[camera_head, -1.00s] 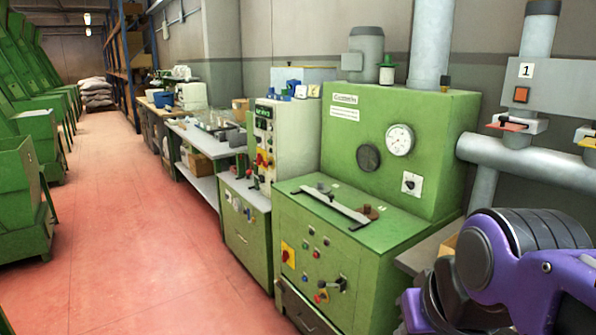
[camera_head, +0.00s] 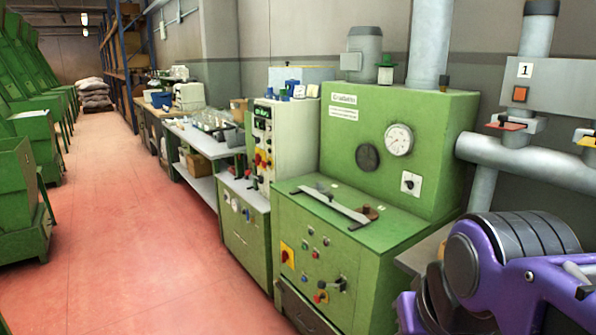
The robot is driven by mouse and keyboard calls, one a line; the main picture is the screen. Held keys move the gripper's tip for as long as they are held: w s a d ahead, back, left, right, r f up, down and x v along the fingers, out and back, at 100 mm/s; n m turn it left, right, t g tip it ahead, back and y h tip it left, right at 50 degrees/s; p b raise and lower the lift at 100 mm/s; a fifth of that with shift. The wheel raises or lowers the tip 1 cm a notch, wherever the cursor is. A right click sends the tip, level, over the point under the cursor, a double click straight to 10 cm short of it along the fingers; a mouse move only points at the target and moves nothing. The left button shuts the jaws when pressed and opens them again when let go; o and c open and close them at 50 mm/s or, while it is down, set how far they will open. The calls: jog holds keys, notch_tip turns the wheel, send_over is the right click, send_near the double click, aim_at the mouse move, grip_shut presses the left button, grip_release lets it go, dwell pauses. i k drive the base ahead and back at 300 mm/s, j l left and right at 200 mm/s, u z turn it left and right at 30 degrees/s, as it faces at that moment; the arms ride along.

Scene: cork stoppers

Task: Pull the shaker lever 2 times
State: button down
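A green machine (camera_head: 395,240) with a gauge (camera_head: 399,139) stands at the centre right. Its front panel has a dark lever-like handle (camera_head: 337,285) and several knobs and buttons. A pale flat bar (camera_head: 332,205) with a dark end piece lies across its top. I cannot tell which of these, if any, is the shaker lever. My purple and grey arm (camera_head: 510,285) shows at the lower right, in front of the machine's right side. My gripper is outside the view.
A control cabinet (camera_head: 289,140) and a workbench (camera_head: 205,135) with small items continue to the left. Green machines (camera_head: 20,190) line the far left. The red floor (camera_head: 130,220) between is clear. Thick grey pipes (camera_head: 530,165) run at the right.

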aim_at(322, 284)
jog(key=i+j+u, duration=0.25)
jog(key=i, duration=0.55)
jog(key=i+j+u, duration=0.2)
jog(key=i, duration=0.6)
jog(key=i+u, duration=0.1)
jog(key=u, duration=0.2)
jog(key=k+z, duration=0.1)
jog(key=z, duration=0.2)
